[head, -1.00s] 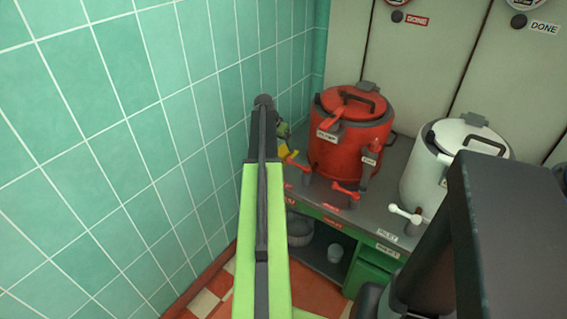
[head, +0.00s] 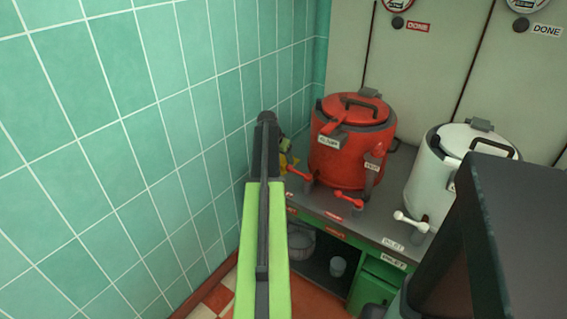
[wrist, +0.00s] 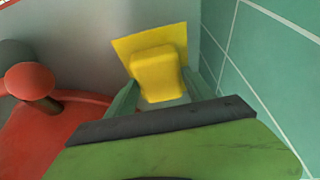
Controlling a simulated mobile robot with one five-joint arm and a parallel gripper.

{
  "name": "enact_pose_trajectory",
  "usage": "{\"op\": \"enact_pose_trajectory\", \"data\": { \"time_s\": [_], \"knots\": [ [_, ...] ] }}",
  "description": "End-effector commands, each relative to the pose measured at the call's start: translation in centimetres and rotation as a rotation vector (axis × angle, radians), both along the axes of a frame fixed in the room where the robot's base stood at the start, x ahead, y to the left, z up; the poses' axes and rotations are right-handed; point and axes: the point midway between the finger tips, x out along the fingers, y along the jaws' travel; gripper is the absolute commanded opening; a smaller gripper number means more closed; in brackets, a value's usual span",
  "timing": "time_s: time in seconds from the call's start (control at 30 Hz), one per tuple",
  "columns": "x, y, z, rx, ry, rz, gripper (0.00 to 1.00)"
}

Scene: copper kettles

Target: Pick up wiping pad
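A yellow wiping pad (wrist: 157,77) shows in the wrist view as a rounded block, with a flat yellow square (wrist: 130,44) behind it on the grey counter. My gripper (wrist: 160,80) is open, with one green finger on each side of the pad. Whether the fingers touch the pad, I cannot tell. In the head view my arm hides most of that spot. Only a small bit of yellow (head: 285,165) shows beside the arm's end.
The green tiled wall (head: 130,150) is close on the left. A red kettle (head: 345,155) with red taps stands just right of my gripper, and a white kettle (head: 430,185) stands farther right. A red tap knob (wrist: 30,80) is close in the wrist view.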

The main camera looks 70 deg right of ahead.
Motion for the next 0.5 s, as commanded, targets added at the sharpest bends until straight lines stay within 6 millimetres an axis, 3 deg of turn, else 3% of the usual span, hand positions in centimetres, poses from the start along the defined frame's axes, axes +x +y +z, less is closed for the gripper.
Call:
{"op": "enact_pose_trajectory", "data": {
  "time_s": [0.07, 0.3, 0.5],
  "knots": [
    [-0.02, 0.0, 0.0, 0.0, 0.0, 0.0, 0.49],
    [-0.06, -0.02, -0.01, 0.0, 0.0, -0.001, 0.18],
    [-0.09, -0.02, 0.02, 0.0, 0.001, -0.001, 0.17]
  ]
}}
